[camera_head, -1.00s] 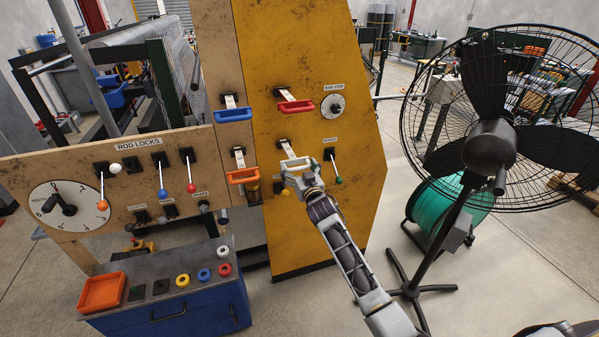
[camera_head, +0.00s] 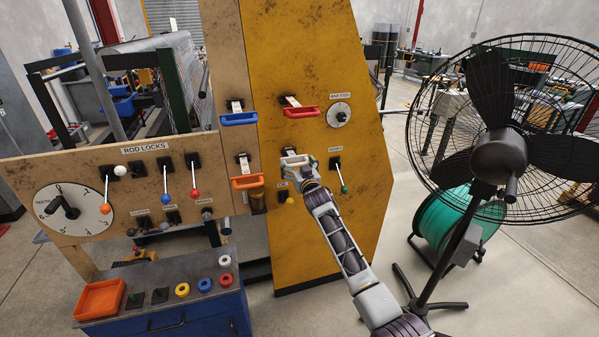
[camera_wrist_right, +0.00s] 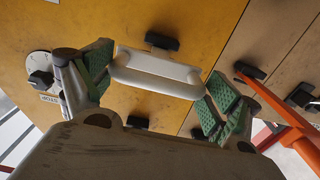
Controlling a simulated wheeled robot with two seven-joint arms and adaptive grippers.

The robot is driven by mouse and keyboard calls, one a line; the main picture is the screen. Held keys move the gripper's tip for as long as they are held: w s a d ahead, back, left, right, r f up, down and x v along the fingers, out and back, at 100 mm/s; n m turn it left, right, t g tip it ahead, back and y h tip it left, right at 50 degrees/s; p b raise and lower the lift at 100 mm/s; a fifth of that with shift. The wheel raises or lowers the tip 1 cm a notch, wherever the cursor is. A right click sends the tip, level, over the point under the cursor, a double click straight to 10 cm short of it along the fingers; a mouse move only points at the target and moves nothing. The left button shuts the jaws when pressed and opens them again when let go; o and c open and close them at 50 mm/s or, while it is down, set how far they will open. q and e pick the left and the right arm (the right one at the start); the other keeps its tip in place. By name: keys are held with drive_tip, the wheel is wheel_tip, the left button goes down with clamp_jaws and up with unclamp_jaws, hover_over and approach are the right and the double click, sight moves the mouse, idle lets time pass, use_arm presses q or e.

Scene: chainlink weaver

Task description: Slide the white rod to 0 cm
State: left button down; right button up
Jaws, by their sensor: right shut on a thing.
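The white rod's handle (camera_wrist_right: 158,72) spans between the green finger pads of my right gripper (camera_wrist_right: 155,82) in the right wrist view. In the head view my right gripper (camera_head: 297,163) is at the yellow panel, shut on this handle and mostly hiding it. Only a short piece of the white rod's pale bar (camera_head: 289,152) shows between panel and gripper. Any scale marks on it are too small to read. My left gripper is not in view.
A red handle (camera_head: 301,112) is above, a blue handle (camera_head: 239,119) upper left and an orange handle (camera_head: 247,182) just left. A fan (camera_head: 500,150) stands at right.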

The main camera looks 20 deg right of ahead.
drive_tip(key=shift+w+a+b, duration=0.1)
drive_tip(key=shift+w+b, duration=0.4)
drive_tip(key=shift+w, duration=0.45)
drive_tip(key=shift+r, duration=0.1)
drive_tip(key=o, duration=1.2)
drive_tip(key=shift+w+a, duration=0.1)
drive_tip(key=shift+w, duration=0.15)
drive_tip(key=shift+s+f, duration=0.15)
drive_tip(key=shift+f, duration=0.05)
drive_tip(key=shift+s, duration=5.9)
drive_tip(key=shift+r, duration=0.1)
